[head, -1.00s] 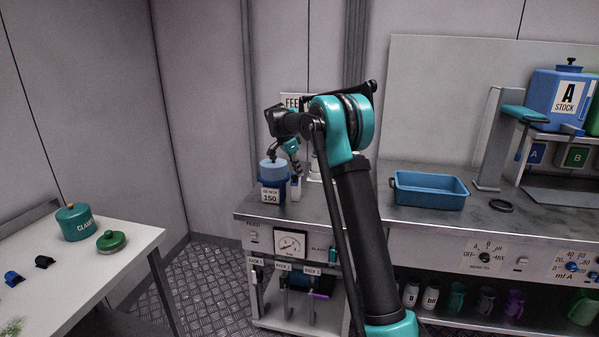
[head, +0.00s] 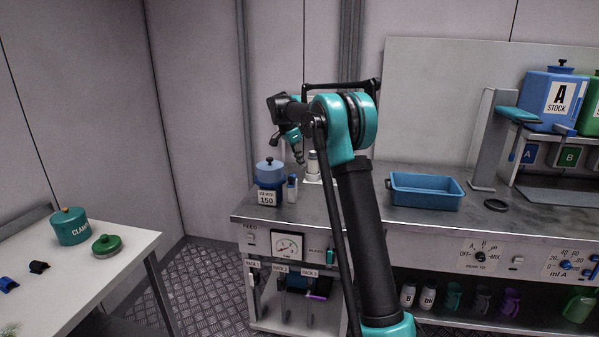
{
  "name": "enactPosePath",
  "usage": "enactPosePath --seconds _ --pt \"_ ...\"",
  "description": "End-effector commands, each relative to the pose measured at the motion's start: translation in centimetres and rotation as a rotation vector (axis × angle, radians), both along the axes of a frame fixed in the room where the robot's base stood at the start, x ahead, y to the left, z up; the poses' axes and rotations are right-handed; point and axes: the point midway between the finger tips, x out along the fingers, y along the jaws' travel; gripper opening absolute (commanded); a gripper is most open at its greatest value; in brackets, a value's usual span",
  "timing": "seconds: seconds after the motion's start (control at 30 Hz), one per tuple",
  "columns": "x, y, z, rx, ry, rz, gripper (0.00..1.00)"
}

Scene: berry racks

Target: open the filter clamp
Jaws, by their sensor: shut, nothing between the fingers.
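No filter clamp can be clearly made out. A whitish upright fitting (head: 313,166), possibly the filter, stands at the back of the left bench, partly hidden by my arm. My gripper (head: 300,161) is small in the head view. It points down, shut and empty, just left of the whitish fitting and above the bench. I cannot tell whether it touches the fitting.
A blue tray (head: 426,191) and a black ring (head: 495,205) lie to the right. A green lid (head: 107,246) lies on the left table.

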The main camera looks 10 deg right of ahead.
Motion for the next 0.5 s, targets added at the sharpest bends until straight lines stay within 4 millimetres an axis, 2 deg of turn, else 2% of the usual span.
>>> enactPosePath --seconds 0.03,0.2,0.33,0.5 --pt "0.0 0.3 1.0 0.000 0.000 0.000 0.00" --pt "0.0 1.3 3.7 0.000 0.000 0.001 0.00" --pt "0.0 1.8 4.9 0.000 0.000 0.000 0.00" --pt "0.0 1.9 5.4 0.000 0.000 -0.001 0.00"
